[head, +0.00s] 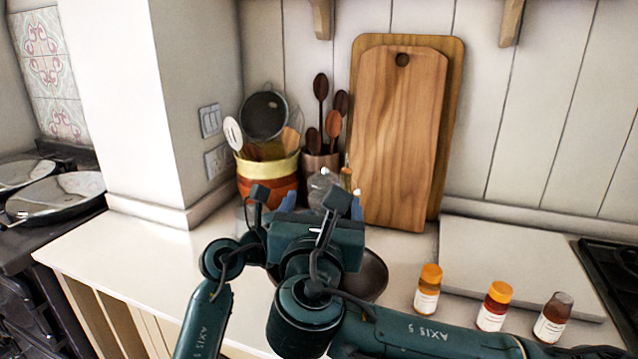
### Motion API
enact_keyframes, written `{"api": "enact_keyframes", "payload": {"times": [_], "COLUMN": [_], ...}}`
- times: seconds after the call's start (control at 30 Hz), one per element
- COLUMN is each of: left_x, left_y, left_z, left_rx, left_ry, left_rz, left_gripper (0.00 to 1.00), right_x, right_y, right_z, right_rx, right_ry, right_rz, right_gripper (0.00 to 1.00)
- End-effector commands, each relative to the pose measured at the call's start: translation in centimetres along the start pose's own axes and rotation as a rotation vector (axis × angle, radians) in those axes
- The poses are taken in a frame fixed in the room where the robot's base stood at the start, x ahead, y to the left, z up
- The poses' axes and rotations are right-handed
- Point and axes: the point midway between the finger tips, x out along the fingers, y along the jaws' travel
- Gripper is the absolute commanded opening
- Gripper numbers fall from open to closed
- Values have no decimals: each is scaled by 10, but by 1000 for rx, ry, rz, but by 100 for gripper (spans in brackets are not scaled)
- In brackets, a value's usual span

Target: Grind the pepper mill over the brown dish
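A dark brown dish (373,274) sits on the counter. My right gripper (308,205) is in front of the utensil pots, above and left of the dish. Its body hides its fingertips, so I cannot see whether it is open or what it holds. My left arm comes up from the bottom left, and its hand is mostly hidden behind the right one. I cannot pick out the pepper mill for sure. A greyish, glassy object (322,185) shows just beyond the grippers.
Three small jars, orange-lidded (428,291), orange-red-lidded (493,307) and brown-lidded (553,318), stand at the right. Cutting boards (398,140) lean on the wall. A yellow-and-red utensil pot (268,178) stands behind the grippers. The counter at left (130,250) is clear.

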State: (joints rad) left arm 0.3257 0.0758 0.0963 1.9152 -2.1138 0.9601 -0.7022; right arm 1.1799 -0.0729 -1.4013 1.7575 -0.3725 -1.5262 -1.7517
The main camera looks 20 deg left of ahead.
Motion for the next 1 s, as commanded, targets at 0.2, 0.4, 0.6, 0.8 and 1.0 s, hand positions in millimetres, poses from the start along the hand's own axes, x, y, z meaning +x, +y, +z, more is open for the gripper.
{"api": "enact_keyframes", "payload": {"times": [0.2, 0.4, 0.6, 0.8, 1.0], "left_x": [0, 0, 0, 0, 0], "left_y": [0, 0, 0, 0, 0], "left_z": [1, 1, 1, 1, 1], "left_rx": [1, 1, 1, 1, 1], "left_ry": [-2, -2, -2, -2, -2], "left_rz": [0, 0, 0, 0, 0], "left_gripper": [22, 22, 22, 22, 22], "right_x": [-6, -17, -4, 31, 64], "right_y": [-26, -33, -28, -16, -3], "right_z": [5, 7, 6, 5, 3], "right_rx": [75, 119, 125, 125, 125], "right_ry": [35, 66, 72, 71, 71], "right_rz": [227, 333, 349, 345, 345], "right_gripper": [75, 75, 75, 75, 75]}}
